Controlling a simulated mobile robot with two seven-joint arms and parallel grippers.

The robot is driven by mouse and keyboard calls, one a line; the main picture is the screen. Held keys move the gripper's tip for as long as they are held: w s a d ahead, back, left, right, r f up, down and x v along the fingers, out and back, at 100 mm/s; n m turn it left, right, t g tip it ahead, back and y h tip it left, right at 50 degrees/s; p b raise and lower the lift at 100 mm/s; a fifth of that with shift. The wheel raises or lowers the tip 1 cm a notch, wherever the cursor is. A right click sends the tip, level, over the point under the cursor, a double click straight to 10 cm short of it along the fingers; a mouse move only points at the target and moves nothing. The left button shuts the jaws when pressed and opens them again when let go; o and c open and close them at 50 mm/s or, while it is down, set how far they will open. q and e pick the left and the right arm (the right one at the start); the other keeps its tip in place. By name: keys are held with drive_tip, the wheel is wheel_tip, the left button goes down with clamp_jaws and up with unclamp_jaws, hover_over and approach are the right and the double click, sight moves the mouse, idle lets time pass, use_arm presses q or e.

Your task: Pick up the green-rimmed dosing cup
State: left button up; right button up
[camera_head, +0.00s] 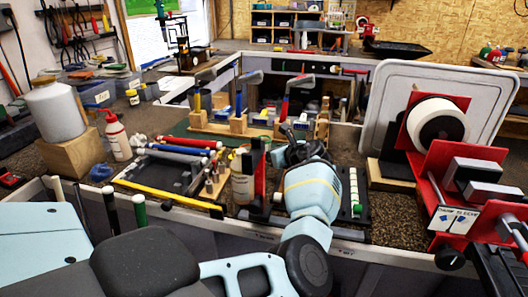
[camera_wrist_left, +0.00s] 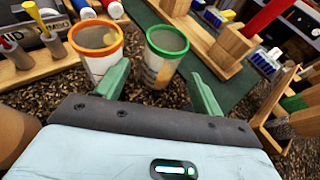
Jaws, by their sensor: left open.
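The green-rimmed dosing cup (camera_wrist_left: 163,58) stands on the speckled bench in the left wrist view. It is a clear cup with a green rim and pale contents or markings. My left gripper (camera_wrist_left: 160,88) is open, with its green fingers apart on either side of the near side of the cup, and is not closed on it. An orange-rimmed cup (camera_wrist_left: 97,66) stands just left of the left finger. In the head view my left gripper (camera_head: 288,138) is over the middle of the bench, and I cannot make out the green-rimmed cup there. My right gripper is not in view.
Wooden club stands (camera_head: 240,125) are behind the gripper. A tape roll (camera_head: 437,122) on a red holder and a leaning grey tray (camera_head: 420,78) are at right. A white jug (camera_head: 55,112) and a red-capped bottle (camera_head: 118,138) are at left.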

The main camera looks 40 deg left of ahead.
use_arm(q)
drive_tip(key=shift+b+x, duration=0.4)
drive_tip(key=shift+x, duration=2.6)
drive_tip(key=shift+d+f, duration=0.1)
drive_tip(key=shift+c, duration=0.3)
drive_tip(key=c, duration=1)
